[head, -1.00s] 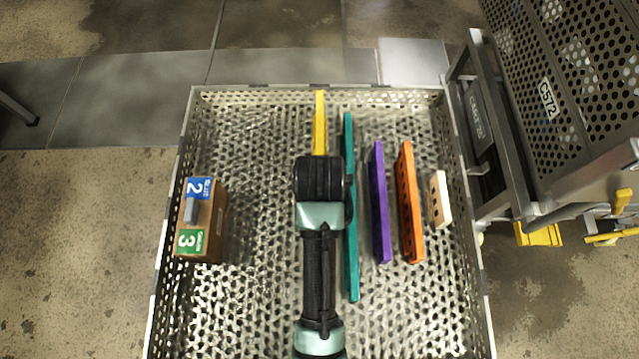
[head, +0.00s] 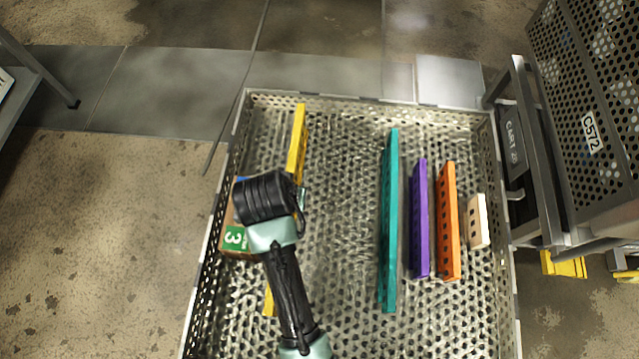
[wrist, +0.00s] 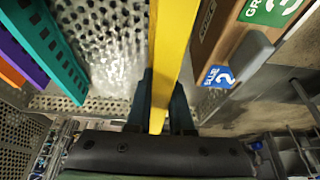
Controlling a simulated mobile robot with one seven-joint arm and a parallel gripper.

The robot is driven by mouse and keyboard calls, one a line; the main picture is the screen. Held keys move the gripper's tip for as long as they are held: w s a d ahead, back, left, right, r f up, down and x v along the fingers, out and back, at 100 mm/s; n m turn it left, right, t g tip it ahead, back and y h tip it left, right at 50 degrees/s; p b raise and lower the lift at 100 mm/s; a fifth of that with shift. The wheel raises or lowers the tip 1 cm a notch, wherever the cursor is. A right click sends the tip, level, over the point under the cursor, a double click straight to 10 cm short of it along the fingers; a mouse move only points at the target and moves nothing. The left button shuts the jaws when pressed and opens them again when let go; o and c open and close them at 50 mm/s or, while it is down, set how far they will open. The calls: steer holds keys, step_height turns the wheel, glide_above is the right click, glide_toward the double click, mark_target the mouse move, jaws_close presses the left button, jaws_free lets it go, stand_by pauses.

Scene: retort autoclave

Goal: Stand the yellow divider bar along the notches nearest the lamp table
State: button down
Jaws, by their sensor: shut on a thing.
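The yellow divider bar (head: 297,145) runs lengthwise in the left part of the perforated metal tray (head: 505,250), roughly along its left wall. My arm covers its middle in the head view. In the wrist view the bar (wrist: 171,45) passes between the dark fingers of my gripper (wrist: 160,105), which is shut on it. The bar is close beside a brown box with number labels (head: 236,239), which is partly hidden by my wrist. I cannot tell whether the bar's lower edge touches the tray floor or sits in any notches. No lamp is visible.
Teal (head: 389,220), purple (head: 420,220) and orange (head: 447,220) bars and a short cream block (head: 477,220) stand in the tray's right part. Bare tray floor lies between yellow and teal. A perforated cart (head: 590,180) stands at right; a table edge (head: 30,70) shows at upper left.

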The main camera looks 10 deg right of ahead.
step_height(320, 180, down, 10)
steer(key=b, duration=0.3)
stand_by(0.3)
steer(key=c, duration=0.8)
jaws_free()
steer(key=shift+f, duration=0.1)
